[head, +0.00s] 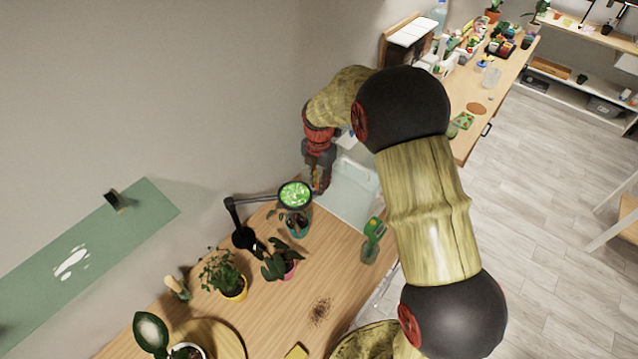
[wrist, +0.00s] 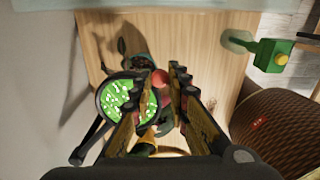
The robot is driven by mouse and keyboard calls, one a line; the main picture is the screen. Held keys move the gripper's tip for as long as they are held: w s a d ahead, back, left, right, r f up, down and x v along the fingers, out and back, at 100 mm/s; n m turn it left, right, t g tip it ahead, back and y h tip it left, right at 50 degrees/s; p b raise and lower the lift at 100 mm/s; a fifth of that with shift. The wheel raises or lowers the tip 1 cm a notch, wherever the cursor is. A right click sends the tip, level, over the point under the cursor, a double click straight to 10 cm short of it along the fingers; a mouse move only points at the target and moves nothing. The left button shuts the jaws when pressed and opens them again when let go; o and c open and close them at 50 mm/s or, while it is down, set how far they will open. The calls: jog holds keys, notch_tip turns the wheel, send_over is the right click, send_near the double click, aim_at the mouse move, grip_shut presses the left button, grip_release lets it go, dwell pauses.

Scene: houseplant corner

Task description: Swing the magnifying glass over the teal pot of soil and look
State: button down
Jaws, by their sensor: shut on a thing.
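The magnifying glass (head: 295,194) has a round lens with a dark rim, on a black jointed arm from a dark base. Its lens shows bright speckled green; it also appears left of my fingers in the wrist view (wrist: 117,98). The teal pot (head: 299,230) stands on the table just below the lens in the head view, partly covered by dark leaves. My gripper (head: 317,188) is at the lens's right edge. In the wrist view its fingers are shut on the magnifying glass at a small red knob (wrist: 160,78).
A yellow pot with a leafy plant (head: 232,286) and a pink pot (head: 286,268) stand nearby. A green spray bottle (head: 372,240) stands at the table's right side. A pale translucent bin (head: 350,192) is beyond the table end. Spilled soil (head: 320,311) lies on bare wood.

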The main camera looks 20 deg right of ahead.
jog(key=c, duration=1.7)
grip_release()
jog(key=shift+r, duration=0.1)
notch_tip(320, 180, up, 12)
jog(key=shift+f, duration=0.1)
